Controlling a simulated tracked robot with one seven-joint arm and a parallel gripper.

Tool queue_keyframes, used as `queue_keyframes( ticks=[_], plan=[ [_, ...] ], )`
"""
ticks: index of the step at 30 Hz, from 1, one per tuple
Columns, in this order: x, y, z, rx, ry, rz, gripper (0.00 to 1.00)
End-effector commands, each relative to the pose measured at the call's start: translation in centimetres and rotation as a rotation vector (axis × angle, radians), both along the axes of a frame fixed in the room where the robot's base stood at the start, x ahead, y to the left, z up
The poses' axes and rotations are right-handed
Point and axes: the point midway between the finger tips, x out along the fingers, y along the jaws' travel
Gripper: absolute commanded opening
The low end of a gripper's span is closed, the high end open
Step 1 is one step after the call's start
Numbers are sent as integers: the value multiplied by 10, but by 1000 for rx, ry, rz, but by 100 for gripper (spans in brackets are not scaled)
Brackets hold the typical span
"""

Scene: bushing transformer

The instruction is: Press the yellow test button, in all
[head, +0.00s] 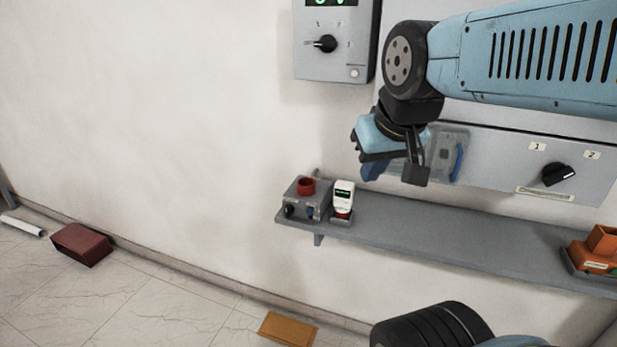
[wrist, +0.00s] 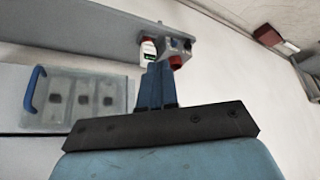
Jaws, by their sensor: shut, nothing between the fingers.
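I cannot make out a yellow test button in either view. A grey wall panel (head: 500,160) carries a black rotary knob (head: 559,174) between labels 1 and 2. At its left is a clear cover with a blue handle (head: 457,163), partly hidden by my arm. My gripper (head: 371,172) is shut and empty, in front of the wall above the shelf and left of the cover. Its closed blue fingers also show in the wrist view (wrist: 158,68).
A grey control box (head: 325,60) with a dial hangs above. A red box (head: 80,244) and an orange box (head: 287,328) lie on the floor.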

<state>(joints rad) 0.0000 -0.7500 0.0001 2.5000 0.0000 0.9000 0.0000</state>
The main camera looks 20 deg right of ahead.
Motion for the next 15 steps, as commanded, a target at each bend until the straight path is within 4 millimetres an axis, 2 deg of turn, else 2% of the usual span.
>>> queue_keyframes(
  ticks=[5,8,11,15],
  plan=[
    [3,0,1,2,-1,-7,0],
    [15,-2,1,8,-9,-34,0],
    [39,-15,2,21,-26,-88,0],
    [86,-20,0,53,-67,-187,0]
  ],
)
